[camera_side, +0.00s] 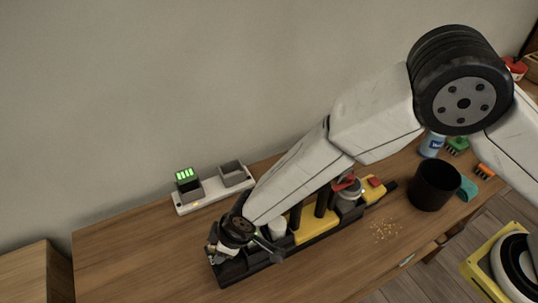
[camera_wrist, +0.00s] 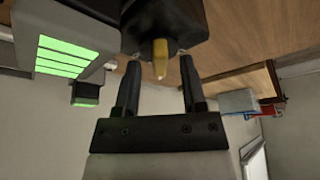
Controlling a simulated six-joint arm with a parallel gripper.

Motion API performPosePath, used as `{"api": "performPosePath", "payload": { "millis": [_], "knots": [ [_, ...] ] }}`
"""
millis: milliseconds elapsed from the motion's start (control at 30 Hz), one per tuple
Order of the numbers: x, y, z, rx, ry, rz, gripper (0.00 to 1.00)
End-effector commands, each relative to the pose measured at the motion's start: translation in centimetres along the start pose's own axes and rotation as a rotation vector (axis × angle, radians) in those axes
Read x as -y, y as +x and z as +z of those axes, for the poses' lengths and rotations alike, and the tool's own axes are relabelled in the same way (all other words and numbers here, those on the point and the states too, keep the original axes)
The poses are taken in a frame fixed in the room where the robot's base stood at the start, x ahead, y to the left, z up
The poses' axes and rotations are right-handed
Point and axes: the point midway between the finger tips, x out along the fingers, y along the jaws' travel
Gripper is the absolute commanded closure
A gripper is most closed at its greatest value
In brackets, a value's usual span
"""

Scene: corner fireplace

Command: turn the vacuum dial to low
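A black and yellow appliance (camera_side: 318,226), which looks like the vacuum, lies along the wooden table in the side view, partly hidden behind my arm. In the wrist view, a dark rounded part (camera_wrist: 165,18) with a yellow pointer-like tip (camera_wrist: 160,60) shows at the top; it may be the dial, but its setting cannot be read. My gripper (camera_wrist: 158,72) is open, its two black fingers apart on either side of the yellow tip, with visible gaps. In the side view my gripper is at the left end of the appliance, and its fingertips are hard to make out.
A white charger base (camera_side: 213,196) with green-lit bars (camera_side: 184,174) stands behind, near the wall. The table's front left is clear.

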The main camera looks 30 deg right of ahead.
Motion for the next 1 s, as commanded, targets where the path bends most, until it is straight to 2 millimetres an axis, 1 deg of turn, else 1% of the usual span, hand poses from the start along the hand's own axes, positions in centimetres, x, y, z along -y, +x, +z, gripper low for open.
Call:
{"api": "performPosePath", "payload": {
  "millis": [167,367,533,800,1000],
  "knots": [
    [0.0,-0.1,0.0,0.001,0.0,0.0,0.47],
    [0.0,-0.8,0.0,0.001,0.0,0.0,0.47],
    [0.0,-2.2,0.0,0.0,0.001,0.0,0.47],
    [0.0,-5.2,0.0,-0.001,0.0,0.0,0.47],
    [0.0,-6.9,-0.1,-0.001,-0.001,0.0,0.47]
  ]
}}
